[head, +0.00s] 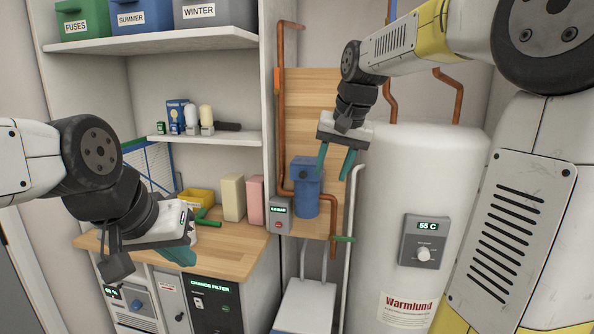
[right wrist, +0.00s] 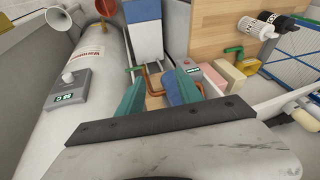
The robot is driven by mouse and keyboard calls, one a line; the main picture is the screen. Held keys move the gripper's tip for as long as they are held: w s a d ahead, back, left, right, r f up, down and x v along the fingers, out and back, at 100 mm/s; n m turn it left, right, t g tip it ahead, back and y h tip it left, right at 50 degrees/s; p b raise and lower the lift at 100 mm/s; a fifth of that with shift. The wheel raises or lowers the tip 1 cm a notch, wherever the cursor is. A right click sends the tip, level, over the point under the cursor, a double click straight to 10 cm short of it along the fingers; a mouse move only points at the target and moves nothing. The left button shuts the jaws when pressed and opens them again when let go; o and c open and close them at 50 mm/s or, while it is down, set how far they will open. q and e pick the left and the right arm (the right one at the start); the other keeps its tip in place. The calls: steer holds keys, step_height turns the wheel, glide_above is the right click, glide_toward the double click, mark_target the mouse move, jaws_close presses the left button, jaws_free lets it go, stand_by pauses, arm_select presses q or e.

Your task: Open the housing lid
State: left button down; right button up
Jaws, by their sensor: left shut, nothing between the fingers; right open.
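A blue housing (head: 306,190) with a wider block-like top is mounted on the wooden board, with copper pipe beside it. No part of it is marked as a lid, and its top looks closed. My right gripper (head: 334,172) is open and empty, its teal fingers pointing down in front of and slightly right of the housing's top. In the right wrist view, blue housing (right wrist: 178,88) shows between and beyond the fingers. My left gripper (head: 178,255) is shut and empty over the front of the wooden counter, left of the housing.
A grey meter box (head: 279,215) sits beside the housing. A white tank (head: 405,170) with a control box stands at right. The counter (head: 240,243) holds a green-handled object (head: 207,216), cartons and a yellow bin. A dark panel (head: 213,305) below reads CHANGE FILTER.

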mark_target(303, 172)
steer(key=w+a+r+m+h, duration=0.1)
steer(key=w+a+h, duration=0.15)
steer(key=w, duration=0.35)
steer(key=w+a+r+h, duration=0.1)
steer(key=w+a, duration=0.3)
steer(key=w, duration=0.1)
steer(key=x, duration=0.8)
steer(key=shift+w+r, duration=0.1)
steer(key=shift+w, duration=0.2)
jaws_close()
stand_by(0.4)
